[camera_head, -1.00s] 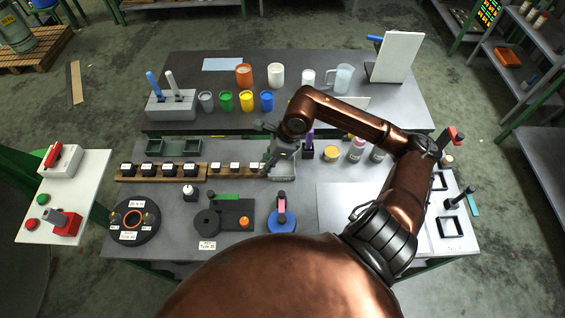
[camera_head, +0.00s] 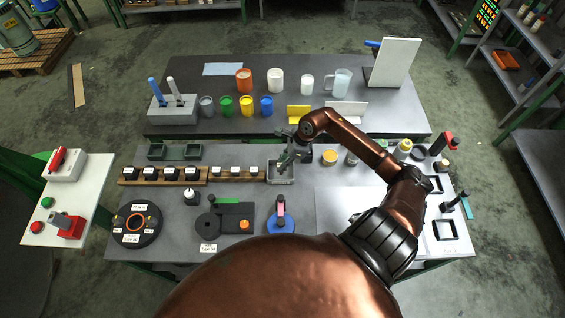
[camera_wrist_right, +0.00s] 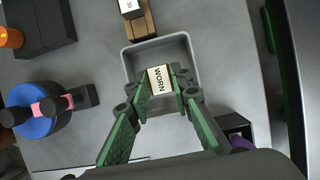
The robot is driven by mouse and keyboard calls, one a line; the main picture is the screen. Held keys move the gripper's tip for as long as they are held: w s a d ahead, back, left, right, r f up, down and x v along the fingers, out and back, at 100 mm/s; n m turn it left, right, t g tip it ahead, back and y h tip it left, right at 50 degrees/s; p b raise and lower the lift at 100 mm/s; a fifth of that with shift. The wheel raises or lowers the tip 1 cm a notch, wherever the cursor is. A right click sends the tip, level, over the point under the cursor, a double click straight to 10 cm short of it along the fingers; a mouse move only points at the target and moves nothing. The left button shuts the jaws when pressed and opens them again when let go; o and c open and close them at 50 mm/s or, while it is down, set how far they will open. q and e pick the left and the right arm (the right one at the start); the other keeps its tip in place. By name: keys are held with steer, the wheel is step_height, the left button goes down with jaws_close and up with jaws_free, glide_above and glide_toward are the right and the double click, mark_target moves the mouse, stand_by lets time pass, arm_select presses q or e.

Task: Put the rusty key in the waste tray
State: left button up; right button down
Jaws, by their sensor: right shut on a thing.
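The waste tray (camera_head: 292,180) is a small grey open box at the right end of the wooden rack. It also shows in the right wrist view (camera_wrist_right: 195,62). My right gripper (camera_head: 287,160) is over this tray. In the right wrist view its green-padded fingers (camera_wrist_right: 163,84) close on a small pale block marked WORN (camera_wrist_right: 159,76), seen within the tray's outline. I cannot tell whether the block touches the tray floor. No key shape or rust shows on the block, so I cannot tell that it is the rusty key. My left gripper is not in view.
The wooden rack (camera_head: 162,182) with several labelled blocks runs left of the tray. A blue round base with a pink-banded handle (camera_head: 281,222) stands in front. A yellow-topped jar (camera_head: 329,157) and bottles stand right. A bare pale plate (camera_head: 340,205) lies front right.

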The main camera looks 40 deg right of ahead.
steer(key=shift+f, duration=0.2)
steer(key=c, duration=1.7)
jaws_free()
steer(key=shift+c, duration=0.2)
steer(key=shift+r, duration=0.1)
steer(key=shift+d+r, duration=0.1)
steer(key=shift+r, duration=0.1)
steer(key=b+v, duration=0.1)
steer(key=v, duration=1)
steer(key=shift+r+b, duration=0.35)
steer(key=shift+b, duration=0.05)
